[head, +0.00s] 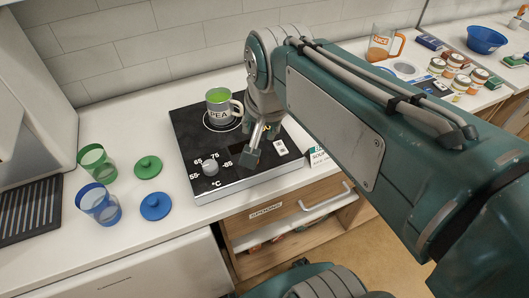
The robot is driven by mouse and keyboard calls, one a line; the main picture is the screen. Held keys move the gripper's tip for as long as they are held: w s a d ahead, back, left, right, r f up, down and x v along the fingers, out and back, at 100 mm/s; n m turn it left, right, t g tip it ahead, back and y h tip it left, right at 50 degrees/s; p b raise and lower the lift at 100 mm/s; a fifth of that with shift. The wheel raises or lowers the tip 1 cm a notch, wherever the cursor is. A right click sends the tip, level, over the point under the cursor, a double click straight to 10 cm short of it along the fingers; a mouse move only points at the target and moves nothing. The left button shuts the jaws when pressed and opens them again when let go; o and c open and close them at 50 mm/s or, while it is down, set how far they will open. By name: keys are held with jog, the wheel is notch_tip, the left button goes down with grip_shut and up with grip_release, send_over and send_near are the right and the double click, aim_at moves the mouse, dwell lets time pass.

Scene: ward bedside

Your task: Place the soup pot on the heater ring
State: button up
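The soup pot (218,114) is a grey, mug-like pot marked PEA, with green contents and a handle on its right side. It is upright over the white heater ring (206,125) on the black heater plate (188,137); the ring's outline shows around its base. I cannot tell whether its base rests fully on the plate. My gripper (254,150) points down over the plate, to the right of and nearer than the pot. One fingertip shows clearly; the arm hides the rest, so its opening and any contact with the handle are unclear.
The heater has a temperature dial (210,167) and a white switch (281,147). Left are green (96,163) and blue (99,206) cups with green (148,167) and blue (155,206) lids. A juice jug (381,45), jars (455,62) and blue bowl (486,39) stand right.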

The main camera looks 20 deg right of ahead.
jog(key=s+f+n+t, duration=0.1)
jog(key=s+f+n, duration=0.2)
jog(key=s+n, duration=0.3)
jog(key=shift+s+a+f+n, duration=0.35)
jog(key=shift+s+f+n, duration=0.05)
jog(key=shift+n, duration=0.1)
